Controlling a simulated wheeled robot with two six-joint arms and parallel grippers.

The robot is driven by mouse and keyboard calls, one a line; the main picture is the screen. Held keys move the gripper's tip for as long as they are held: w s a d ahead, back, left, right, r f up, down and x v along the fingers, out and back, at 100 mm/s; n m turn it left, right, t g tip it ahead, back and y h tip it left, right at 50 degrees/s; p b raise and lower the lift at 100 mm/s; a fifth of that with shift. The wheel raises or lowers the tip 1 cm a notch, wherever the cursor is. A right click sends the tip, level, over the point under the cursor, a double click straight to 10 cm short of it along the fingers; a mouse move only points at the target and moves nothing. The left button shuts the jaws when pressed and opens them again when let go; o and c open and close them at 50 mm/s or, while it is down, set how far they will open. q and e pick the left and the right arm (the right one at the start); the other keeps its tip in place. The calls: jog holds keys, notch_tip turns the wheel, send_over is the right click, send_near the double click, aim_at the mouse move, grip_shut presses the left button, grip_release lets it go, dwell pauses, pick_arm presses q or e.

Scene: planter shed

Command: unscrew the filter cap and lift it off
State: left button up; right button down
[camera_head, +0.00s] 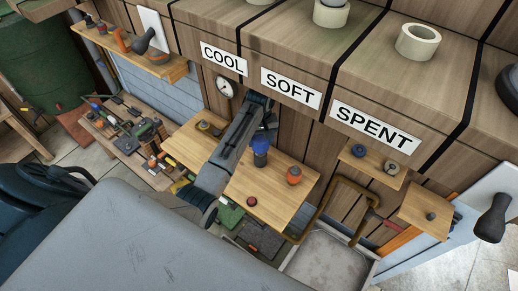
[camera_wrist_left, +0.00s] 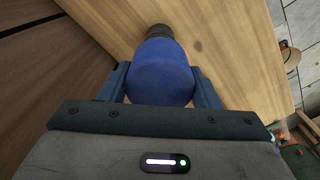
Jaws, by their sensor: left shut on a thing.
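A blue rounded cap (camera_head: 261,143), which I take to be the filter cap, shows above a wooden shelf in the head view, with a darker part under it. In the left wrist view the blue cap (camera_wrist_left: 160,72) fills the space between my two fingers, and a dark narrower neck (camera_wrist_left: 159,31) shows beyond it. My left gripper (camera_wrist_left: 160,88) is shut on the cap. In the head view my left gripper (camera_head: 265,120) partly covers it. I cannot tell whether the cap is still joined to the dark part. My right gripper is not in view.
An orange jar (camera_head: 294,175) and a small red ball (camera_head: 251,201) stand on the same wooden shelf (camera_head: 268,196). Behind are wooden bins labelled COOL, SOFT and SPENT (camera_head: 375,125). A bent brown pipe (camera_head: 334,187) and a grey basin (camera_head: 318,262) lie to the right.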

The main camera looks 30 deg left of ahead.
aim_at(260, 137)
pick_arm(q)
jog(key=shift+r, duration=2.45)
jog(key=shift+f, duration=0.1)
